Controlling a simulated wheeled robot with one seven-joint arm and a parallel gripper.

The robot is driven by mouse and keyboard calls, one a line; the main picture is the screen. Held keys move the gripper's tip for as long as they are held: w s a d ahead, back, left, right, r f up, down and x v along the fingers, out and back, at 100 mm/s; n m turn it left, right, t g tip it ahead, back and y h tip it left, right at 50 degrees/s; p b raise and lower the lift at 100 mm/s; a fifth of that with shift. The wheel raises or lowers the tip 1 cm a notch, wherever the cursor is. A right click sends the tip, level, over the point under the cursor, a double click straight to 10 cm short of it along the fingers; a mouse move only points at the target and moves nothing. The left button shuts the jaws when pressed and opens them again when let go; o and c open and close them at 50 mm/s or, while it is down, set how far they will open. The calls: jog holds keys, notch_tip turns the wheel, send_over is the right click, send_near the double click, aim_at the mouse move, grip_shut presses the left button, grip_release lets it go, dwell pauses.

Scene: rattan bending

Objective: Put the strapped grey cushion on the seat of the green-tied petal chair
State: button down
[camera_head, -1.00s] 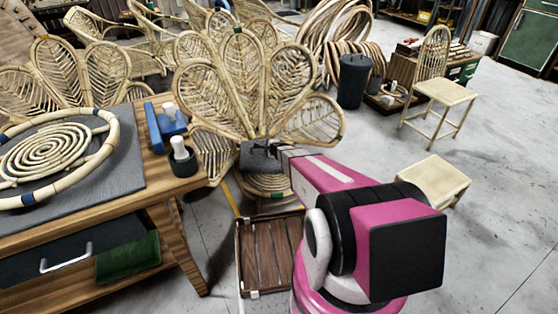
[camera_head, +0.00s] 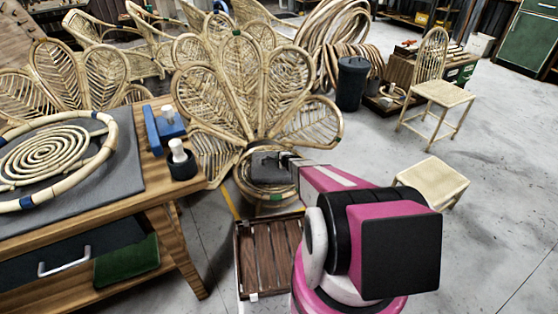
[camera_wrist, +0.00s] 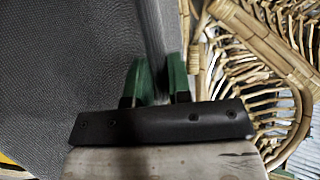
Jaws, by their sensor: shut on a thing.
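The grey cushion (camera_head: 268,170) is at the seat of the petal chair (camera_head: 236,85), in front of the base of its fanned back. The chair has green ties at the top petal, the right petal and the front of the round seat (camera_head: 277,198). My gripper (camera_head: 286,158) is at the cushion's right side. In the wrist view, the green fingers of my gripper (camera_wrist: 161,78) are shut on a dark strap-like edge of the cushion (camera_wrist: 65,75), which fills the left. I cannot tell whether the cushion touches the seat.
A wooden slatted crate (camera_head: 268,255) stands on the floor before the chair. The workbench (camera_head: 165,225) on the left bears a rattan ring, a blue clamp-like tool and a dark pot. A low rattan stool (camera_head: 432,180) stands right of my arm. Open floor lies at the right.

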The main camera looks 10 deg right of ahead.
jog(key=c, duration=1)
grip_release()
jog(key=shift+c, duration=0.2)
jog(key=shift+s, duration=0.1)
jog(key=v, duration=1.1)
jog(key=s+a+r+n+g+y, duration=0.1)
jog(key=s+a+r+n+g, duration=0.2)
jog(key=s+a+r+n, duration=0.4)
jog(key=s+a+r+n+g+y, duration=0.25)
jog(key=s+r+n, duration=0.2)
jog(key=r, duration=0.35)
jog(key=s+d+r+n+g+h, duration=0.2)
jog(key=s+r, duration=0.3)
jog(key=s, duration=0.3)
jog(key=s+d+r+n+g+h, duration=0.2)
jog(key=s+r+n+g+h, duration=0.1)
jog(key=s, duration=0.5)
notch_tip(320, 180, up, 3)
jog(key=shift+d+f+n+g+h, duration=0.2)
jog(key=shift+n+g+h, duration=0.2)
jog(key=shift+h, duration=0.75)
